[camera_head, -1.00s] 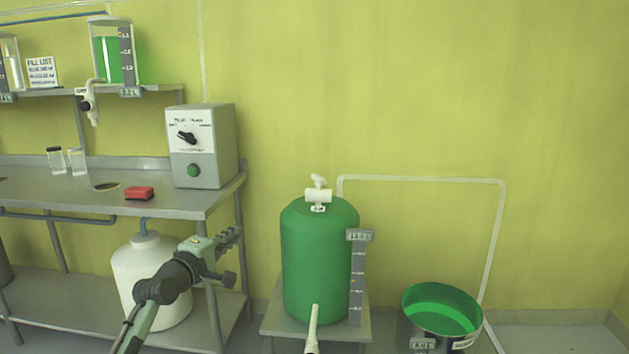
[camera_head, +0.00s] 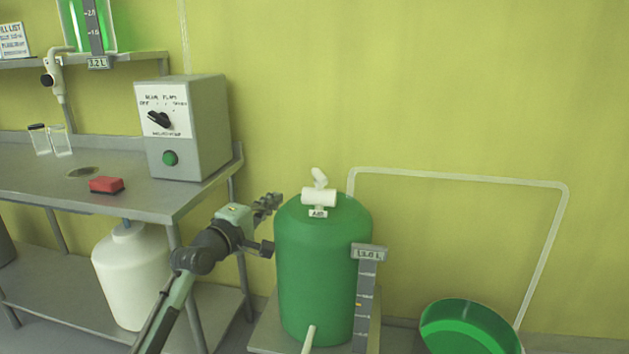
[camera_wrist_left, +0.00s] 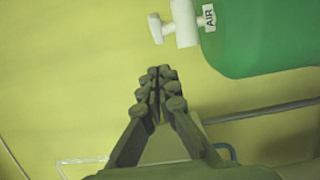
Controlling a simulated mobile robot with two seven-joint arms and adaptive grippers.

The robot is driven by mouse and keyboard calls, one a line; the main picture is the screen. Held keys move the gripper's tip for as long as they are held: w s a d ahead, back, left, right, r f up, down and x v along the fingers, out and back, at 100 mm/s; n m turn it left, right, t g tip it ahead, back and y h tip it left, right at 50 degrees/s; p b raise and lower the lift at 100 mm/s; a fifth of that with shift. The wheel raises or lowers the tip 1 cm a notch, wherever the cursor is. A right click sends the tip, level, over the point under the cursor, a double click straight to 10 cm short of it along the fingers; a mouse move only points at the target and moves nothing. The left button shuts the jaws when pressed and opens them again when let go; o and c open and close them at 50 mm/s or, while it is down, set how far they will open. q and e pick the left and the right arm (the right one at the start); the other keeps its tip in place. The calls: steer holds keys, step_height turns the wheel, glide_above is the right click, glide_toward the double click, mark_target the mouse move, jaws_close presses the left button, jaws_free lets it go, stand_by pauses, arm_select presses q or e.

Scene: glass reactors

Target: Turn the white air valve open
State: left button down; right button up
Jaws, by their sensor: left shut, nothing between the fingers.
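The white air valve (camera_head: 319,193) sits on top of the green tank (camera_head: 315,270), with a small "AIR" label below it. Its handle is tilted up and to the left in the head view. My left gripper (camera_head: 275,203) is to the left of the valve, at about its height in the picture, apart from it. In the left wrist view the valve (camera_wrist_left: 181,24) shows at the top, beyond the fingertips (camera_wrist_left: 160,76). The left fingers are together with nothing between them. My right gripper is not in view.
A grey control box (camera_head: 187,130) and a red block (camera_head: 106,185) are on the metal bench (camera_head: 150,200) at left. A white jug (camera_head: 130,280) stands below. A white pipe (camera_head: 460,180) runs right toward a green-lined bucket (camera_head: 470,330).

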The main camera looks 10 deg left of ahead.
arm_select(q)
glide_toward(317, 178)
steer(key=w+a, duration=0.1)
steer(key=w, duration=0.3)
steer(key=shift+w+d+p, duration=0.3)
steer(key=shift+w+d, duration=0.35)
steer(key=shift+d, duration=0.15)
steer(key=shift+w+d, duration=0.25)
steer(key=shift+d, duration=0.15)
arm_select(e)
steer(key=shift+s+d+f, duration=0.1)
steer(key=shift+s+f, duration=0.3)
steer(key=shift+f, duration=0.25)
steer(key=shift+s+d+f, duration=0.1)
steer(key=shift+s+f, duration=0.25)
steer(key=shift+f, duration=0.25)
